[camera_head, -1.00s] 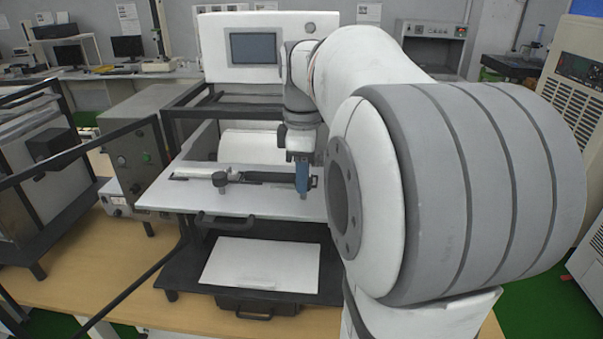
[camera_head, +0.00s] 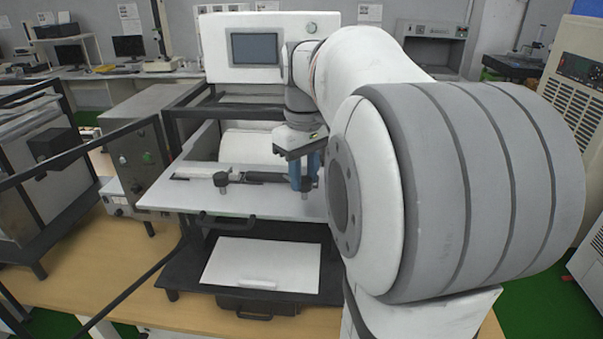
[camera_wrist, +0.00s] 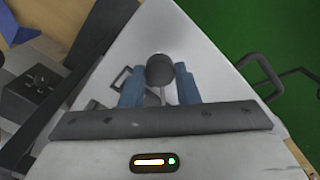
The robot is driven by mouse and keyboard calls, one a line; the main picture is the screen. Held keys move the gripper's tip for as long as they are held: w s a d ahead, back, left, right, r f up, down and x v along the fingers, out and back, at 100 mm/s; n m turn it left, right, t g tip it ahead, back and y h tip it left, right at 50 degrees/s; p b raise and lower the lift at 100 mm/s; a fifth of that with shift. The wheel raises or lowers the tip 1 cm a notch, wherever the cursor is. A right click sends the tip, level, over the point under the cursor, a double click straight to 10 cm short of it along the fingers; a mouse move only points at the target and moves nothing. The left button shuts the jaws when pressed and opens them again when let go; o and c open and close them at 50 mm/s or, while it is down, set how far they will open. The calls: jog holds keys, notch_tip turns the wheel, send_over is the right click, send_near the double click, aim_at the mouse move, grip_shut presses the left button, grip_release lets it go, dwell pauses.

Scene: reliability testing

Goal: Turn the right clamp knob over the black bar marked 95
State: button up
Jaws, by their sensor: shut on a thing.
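The right clamp knob (camera_head: 306,184) is dark and round, near the right end of the black bar (camera_head: 264,176) on the white plate. In the wrist view the knob (camera_wrist: 160,70) sits between the two blue fingers of my gripper (camera_wrist: 160,82). My gripper (camera_head: 303,173) points down over the plate and is shut on this knob. The left clamp knob (camera_head: 220,180) stands at the other end of the black bar. The mark 95 is too small to read. My arm hides the right part of the plate in the head view.
The white plate (camera_head: 180,200) has a black handle (camera_head: 224,222) at its front edge. A lower black shelf (camera_head: 190,277) carries a white sheet (camera_head: 260,263). A black-framed unit (camera_head: 40,180) stands at left. The machine with a screen (camera_head: 254,48) rises behind.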

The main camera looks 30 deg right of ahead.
aim_at(304, 180)
jog(key=m, duration=0.4)
jog(key=shift+m, duration=2.6)
jog(key=o, duration=1)
jog(key=shift+c, duration=0.2)
notch_tip(304, 180, up, 8)
jog(key=shift+f, duration=0.1)
